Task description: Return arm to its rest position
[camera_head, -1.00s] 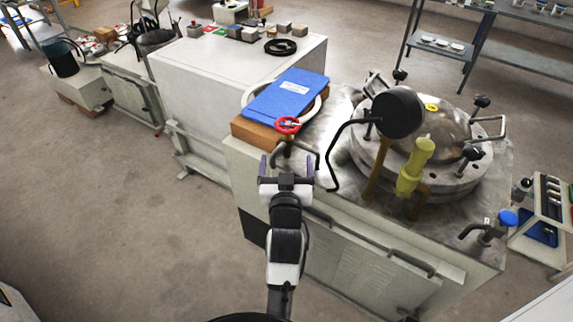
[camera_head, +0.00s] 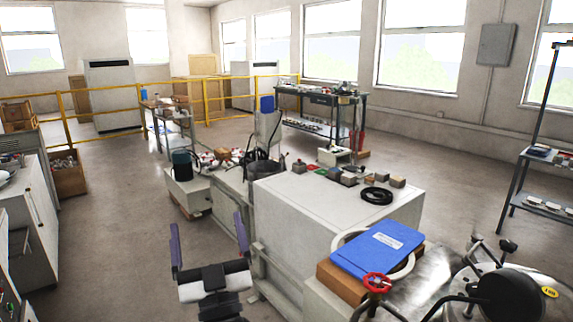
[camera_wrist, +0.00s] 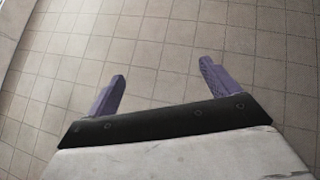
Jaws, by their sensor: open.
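My gripper (camera_head: 208,236) is at the lower middle of the head view, with two purple fingers pointing up and spread apart. It is open and empty, over the floor to the left of the white cabinet. In the wrist view, my gripper (camera_wrist: 160,85) shows both purple fingers apart with only the tiled floor (camera_wrist: 160,50) beyond them. Most of my arm is below the edge of the head view.
A white cabinet (camera_head: 300,215) stands right of my gripper. A blue binder (camera_head: 378,248) and a red valve wheel (camera_head: 377,283) sit at the lower right, near a metal vessel (camera_head: 510,295). Bare floor (camera_head: 115,225) lies to the left. A yellow railing (camera_head: 100,115) runs behind.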

